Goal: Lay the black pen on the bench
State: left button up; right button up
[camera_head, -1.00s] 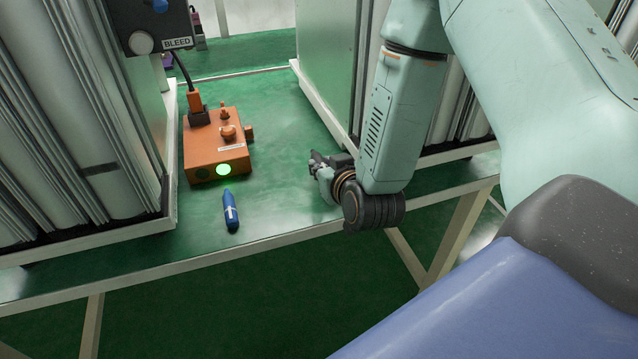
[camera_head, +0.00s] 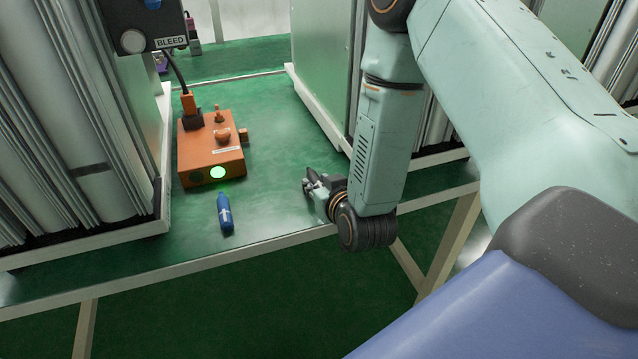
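My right gripper (camera_head: 310,181) is low over the front part of the green bench (camera_head: 275,165), near its front edge, with its fingers pointing left. The fingers are small and dark, and I cannot tell whether they are apart or closed on something. I cannot make out a black pen anywhere; if one is in the gripper, it does not stand out from the dark fingers. My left gripper is not in view.
An orange box (camera_head: 210,160) with a glowing green light and a cable stands left of the gripper. Tall metal-framed columns (camera_head: 75,120) flank the bench on both sides. Green surface between box and gripper is clear.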

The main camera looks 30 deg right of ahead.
jog(key=shift+o, duration=0.9)
jog(key=shift+a, duration=0.1)
jog(key=shift+r, duration=0.1)
jog(key=shift+s+r, duration=0.1)
jog(key=shift+r, duration=0.15)
jog(key=p+v, duration=0.2)
jog(key=v, duration=0.6)
jog(key=shift+s, duration=0.15)
jog(key=shift+p+v, duration=1.55)
jog(key=shift+v, duration=0.25)
